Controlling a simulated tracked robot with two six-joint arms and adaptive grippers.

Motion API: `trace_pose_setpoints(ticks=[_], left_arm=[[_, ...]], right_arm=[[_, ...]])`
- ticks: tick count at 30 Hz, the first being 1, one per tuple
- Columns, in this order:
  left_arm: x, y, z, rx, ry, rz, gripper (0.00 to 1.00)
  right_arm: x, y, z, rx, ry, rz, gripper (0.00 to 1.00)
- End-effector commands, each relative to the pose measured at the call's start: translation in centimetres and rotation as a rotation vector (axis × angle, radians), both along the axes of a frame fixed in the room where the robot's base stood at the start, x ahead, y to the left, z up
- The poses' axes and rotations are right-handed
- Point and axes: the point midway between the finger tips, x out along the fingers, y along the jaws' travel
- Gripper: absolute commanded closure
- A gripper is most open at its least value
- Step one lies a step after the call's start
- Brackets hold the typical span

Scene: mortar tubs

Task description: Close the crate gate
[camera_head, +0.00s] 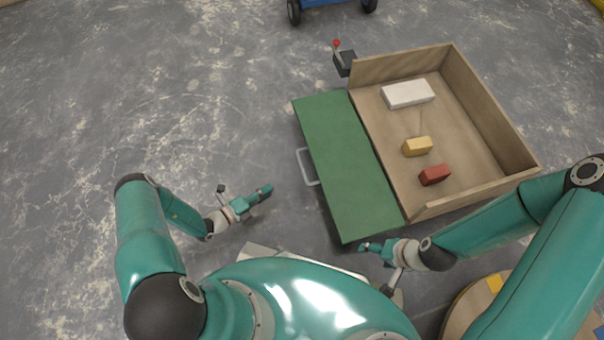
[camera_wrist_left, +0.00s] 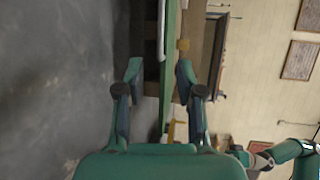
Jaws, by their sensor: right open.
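The wooden crate (camera_head: 497,88) is at the right of the head view. Its green gate (camera_head: 347,165) is folded outward to the left, leaving that side open. A pale handle (camera_head: 303,167) is on the gate's outer edge. My left gripper (camera_head: 266,190) is left of the handle, apart from it. In the left wrist view its fingers (camera_wrist_left: 159,66) are spread with nothing held; the gate (camera_wrist_left: 170,85) shows edge-on beyond them, with the handle (camera_wrist_left: 161,32) beside it. My right gripper (camera_head: 366,246) is open near the gate's front corner; contact cannot be told.
A white block (camera_head: 408,94), a yellow block (camera_head: 417,146) and a red block (camera_head: 435,175) lie inside the crate. A dark latch block (camera_head: 345,65) with a red-tipped lever stands by its back left corner.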

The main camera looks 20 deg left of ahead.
Motion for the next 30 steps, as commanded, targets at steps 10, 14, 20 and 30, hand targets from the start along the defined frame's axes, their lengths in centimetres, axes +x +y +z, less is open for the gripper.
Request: trace_pose_setpoints(ticks=[10, 14, 20, 30], left_arm=[[3.9, -2.5, -1.1, -0.005, -0.003, 0.003, 0.63], [6.3, -4.1, -1.6, -0.004, -0.004, 0.003, 0.63], [9.8, -6.4, -2.4, -0.003, -0.003, 0.002, 0.63], [13.4, -8.6, -3.0, -0.003, -0.001, 0.006, 0.63]], right_arm=[[0.0, 0.0, -1.3, 0.0, 0.0, 0.0, 0.25], [0.0, 0.0, -2.1, 0.0, 0.0, 0.0, 0.25], [0.0, 0.0, -3.3, 0.0, 0.0, 0.0, 0.25], [0.0, 0.0, -4.6, 0.0, 0.0, 0.0, 0.25]])
